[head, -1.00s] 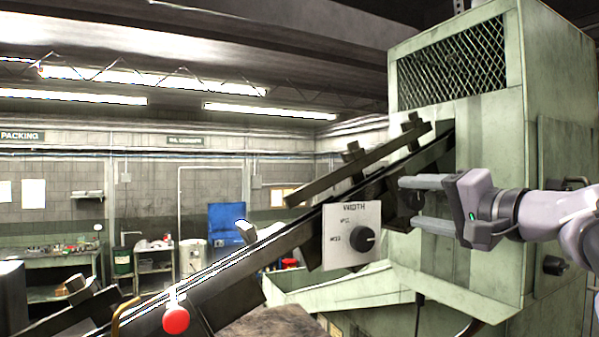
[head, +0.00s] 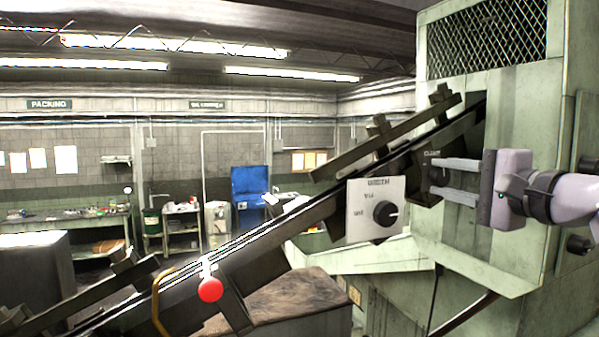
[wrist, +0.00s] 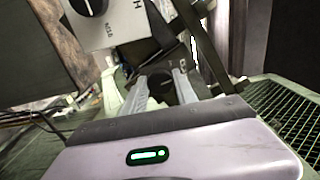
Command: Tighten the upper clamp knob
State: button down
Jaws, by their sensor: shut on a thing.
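The upper clamp knob (head: 436,174) is a small dark knob on a dark plate at the upper part of the sloping rail. A small label, partly legible, sits just above it. My gripper (head: 433,178) reaches in from the right, and its two pale fingers are shut on the knob, one above and one below. In the wrist view the dark knob (wrist: 161,84) shows between the fingertips. The fingers partly hide the knob in the head view.
A white WIDTH plate (head: 362,222) with a black dial (head: 385,214) is left of my gripper. The sloping rail (head: 300,238) runs down leftward past a red ball (head: 210,290). The green machine housing (head: 515,95) stands close behind my gripper.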

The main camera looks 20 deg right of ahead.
jog(key=b, duration=0.1)
jog(key=n+b, duration=0.1)
jog(key=shift+f+n+b, duration=0.25)
jog(key=shift+n+b, duration=0.05)
jog(key=n+b, duration=0.2)
jog(key=shift+r+b, duration=0.2)
jog(key=shift+b, duration=0.15)
jog(key=n+b, duration=0.2)
jog(key=b, duration=0.1)
jog(key=shift+f+n, duration=0.15)
jog(key=shift+n, duration=0.25)
jog(key=shift+r+n+b, duration=0.25)
jog(key=shift+n+b, duration=0.15)
jog(key=shift+n, duration=0.3)
jog(key=c, duration=0.8)
grip_release()
jog(key=shift+c, duration=0.2)
